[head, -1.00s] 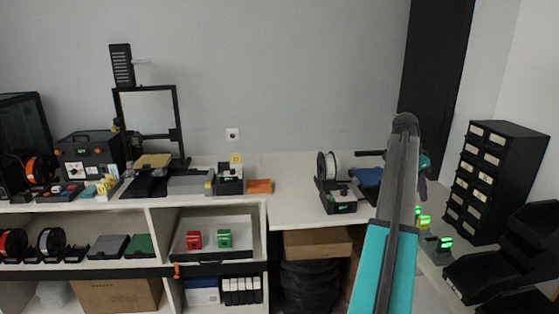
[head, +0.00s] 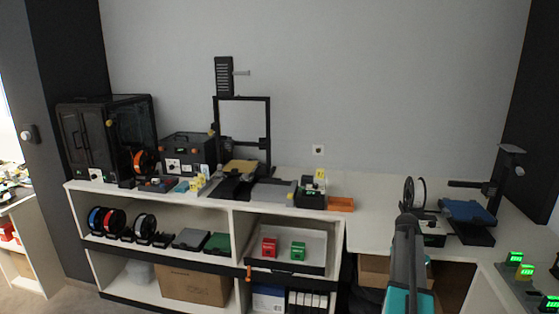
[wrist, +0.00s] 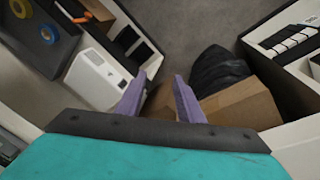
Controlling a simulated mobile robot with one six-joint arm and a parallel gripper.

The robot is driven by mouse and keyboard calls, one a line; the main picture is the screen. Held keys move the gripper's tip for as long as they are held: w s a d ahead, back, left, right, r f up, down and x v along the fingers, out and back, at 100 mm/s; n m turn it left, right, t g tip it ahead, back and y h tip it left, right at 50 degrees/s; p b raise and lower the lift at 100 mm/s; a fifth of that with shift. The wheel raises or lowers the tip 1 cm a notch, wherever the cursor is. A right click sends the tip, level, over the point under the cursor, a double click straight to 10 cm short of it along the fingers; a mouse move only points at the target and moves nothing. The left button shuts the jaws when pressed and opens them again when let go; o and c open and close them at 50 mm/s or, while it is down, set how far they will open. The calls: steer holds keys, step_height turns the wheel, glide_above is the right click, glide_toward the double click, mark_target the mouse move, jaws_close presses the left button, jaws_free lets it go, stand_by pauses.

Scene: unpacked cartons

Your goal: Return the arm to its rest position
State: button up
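My arm (head: 408,255) rises from the bottom of the head view, right of centre, in front of the workbench. Its teal link is at the bottom edge, and the gripper itself does not show in the head view. In the wrist view my gripper (wrist: 158,100) has two purple fingers, spread apart with nothing between them. It points down over the floor and a cardboard box (wrist: 240,105).
The white workbench (head: 370,235) carries printers and spools. An orange tray (head: 341,204) lies on it. A black bag (wrist: 215,70) lies beside the box. Grey floor (wrist: 195,30) is bare beyond the bag.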

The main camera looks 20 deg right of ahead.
steer(key=a+f+n+g+y, duration=0.1)
steer(key=a+f+n, duration=0.3)
steer(key=a+f, duration=0.9)
steer(key=a+f+n+y, duration=0.1)
steer(key=a+f+n, duration=0.3)
steer(key=a+f, duration=0.95)
steer(key=s+a+f+n+g, duration=0.1)
steer(key=s+a+f+n, duration=0.3)
steer(key=s+a, duration=0.7)
steer(key=s+a+f+n+g, duration=0.1)
steer(key=s+a+f+n, duration=0.4)
steer(key=s+a, duration=0.6)
steer(key=a, duration=0.6)
steer(key=shift+f+g, duration=0.15)
steer(key=shift+g, duration=0.15)
